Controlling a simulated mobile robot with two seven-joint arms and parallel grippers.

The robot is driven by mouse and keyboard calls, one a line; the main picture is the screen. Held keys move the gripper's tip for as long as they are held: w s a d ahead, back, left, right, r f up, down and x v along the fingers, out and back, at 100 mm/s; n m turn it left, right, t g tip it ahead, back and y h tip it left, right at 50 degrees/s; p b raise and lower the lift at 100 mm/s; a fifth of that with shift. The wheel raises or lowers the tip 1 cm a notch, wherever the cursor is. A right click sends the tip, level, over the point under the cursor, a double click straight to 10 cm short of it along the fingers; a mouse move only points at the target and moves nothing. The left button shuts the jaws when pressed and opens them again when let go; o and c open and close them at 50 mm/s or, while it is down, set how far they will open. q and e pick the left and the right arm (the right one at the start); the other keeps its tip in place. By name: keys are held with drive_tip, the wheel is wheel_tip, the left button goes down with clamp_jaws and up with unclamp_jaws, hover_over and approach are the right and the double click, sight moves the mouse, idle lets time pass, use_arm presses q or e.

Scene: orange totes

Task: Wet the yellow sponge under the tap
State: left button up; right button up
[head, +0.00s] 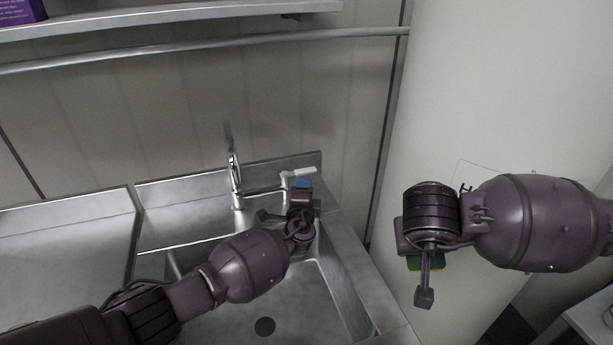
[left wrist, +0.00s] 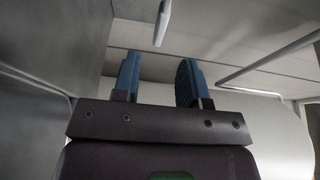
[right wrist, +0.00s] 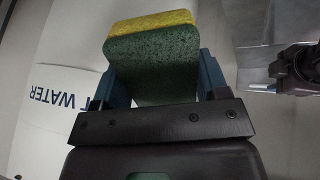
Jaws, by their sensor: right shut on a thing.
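The sponge, yellow (right wrist: 150,22) with a green scouring side, is held between the fingers of my right gripper (right wrist: 160,82). In the head view only a small green and yellow part of the sponge (head: 430,264) shows below my right wrist, to the right of the sink. The metal tap (head: 236,178) stands at the back of the sink, with a pale lever (head: 300,173) to its right. My left gripper (head: 302,184) is just below the lever; contact cannot be told. Its blue fingers (left wrist: 158,80) are apart and empty in the left wrist view. No water shows.
The steel sink basin (head: 265,300) lies below my left arm, with a drain at its bottom. A steel counter (head: 60,250) is at the left. A wall rail (head: 200,50) and a shelf run above.

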sight(306, 173)
use_arm(q)
drive_tip(key=w, duration=0.2)
drive_tip(key=w+b, duration=0.1)
drive_tip(key=w, duration=0.1)
drive_tip(key=w+b, duration=0.1)
drive_tip(key=w, duration=0.1)
drive_tip(key=shift+d+f, duration=0.2)
drive_tip(key=shift+d, duration=0.05)
use_arm(e)
wheel_tip(306, 173, down, 4)
use_arm(q)
drive_tip(key=shift+w+r+b, duration=0.15)
drive_tip(key=shift+w+b, duration=0.3)
drive_tip(key=shift+w, duration=0.25)
use_arm(e)
drive_tip(key=shift+f+g, duration=0.3)
drive_tip(key=shift+f, duration=0.15)
use_arm(q)
drive_tip(key=shift+c, duration=0.4)
clamp_jaws()
